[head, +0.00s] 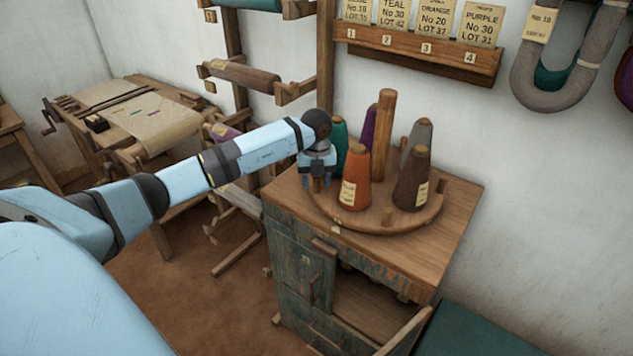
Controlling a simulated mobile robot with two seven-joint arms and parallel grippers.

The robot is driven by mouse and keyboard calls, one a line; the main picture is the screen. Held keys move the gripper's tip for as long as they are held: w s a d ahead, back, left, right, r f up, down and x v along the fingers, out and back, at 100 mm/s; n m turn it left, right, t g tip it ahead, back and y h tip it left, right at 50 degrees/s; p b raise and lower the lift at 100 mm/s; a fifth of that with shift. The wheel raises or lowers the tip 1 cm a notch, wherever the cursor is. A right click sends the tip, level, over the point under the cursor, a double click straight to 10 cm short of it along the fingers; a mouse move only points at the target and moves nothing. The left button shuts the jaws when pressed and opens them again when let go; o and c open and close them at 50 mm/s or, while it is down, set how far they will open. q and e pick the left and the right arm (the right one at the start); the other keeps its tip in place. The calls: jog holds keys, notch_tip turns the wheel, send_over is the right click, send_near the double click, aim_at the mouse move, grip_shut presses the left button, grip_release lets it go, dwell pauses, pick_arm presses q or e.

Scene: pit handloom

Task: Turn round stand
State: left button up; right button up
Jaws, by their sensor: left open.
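The round stand (375,224) is a wooden disc with a thick central post (382,125), on top of a wooden cabinet. It bears several yarn cones: an orange cone (355,178) at the front, a brown cone (412,180) at the front right, a grey cone (420,136) behind it, a purple cone (369,128) at the back and a teal cone (340,140) at the left. My left gripper (317,184) points down at the stand's left edge, left of the orange cone. It is open; whether it touches the rim I cannot tell. My right gripper is not in view.
The cabinet (450,235) has an open lower shelf. A card rack (415,48) with numbered cards and hanging yarn skeins (568,75) are on the wall. A loom table (150,125) stands at the left. A green surface (475,332) lies at the bottom right.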

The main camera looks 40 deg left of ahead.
pick_arm(q)
jog(key=shift+f, duration=0.7)
grip_shut()
jog(key=shift+w+a, duration=0.1)
jog(key=shift+a, duration=0.05)
